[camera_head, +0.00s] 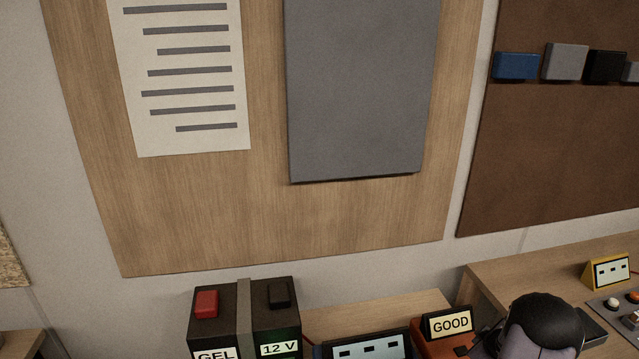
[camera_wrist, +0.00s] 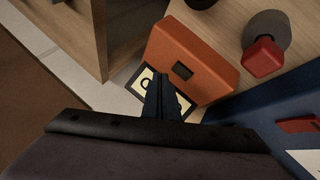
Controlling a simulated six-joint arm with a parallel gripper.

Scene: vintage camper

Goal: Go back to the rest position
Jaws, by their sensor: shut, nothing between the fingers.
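My gripper (camera_wrist: 160,82) shows in the wrist view with its dark fingers together and nothing held. It is in front of a pale GOOD sign (camera_wrist: 146,84) and partly hides it. An orange box (camera_wrist: 190,58) with a small black part on it is just beyond the fingertips; I cannot tell the gap. In the head view the GOOD sign (camera_head: 450,324) stands on the orange box (camera_head: 432,347). A dark, rounded part of my arm is at the lower right there, and the fingers are not clear.
A GEL 12 V battery (camera_head: 220,325) with red and black terminals stands left of a meter (camera_head: 365,348). A yellow meter (camera_head: 610,272) and a button panel (camera_head: 618,308) are at the right. The wall boards (camera_head: 200,220) rise behind. A red knob (camera_wrist: 263,58) is near the orange box.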

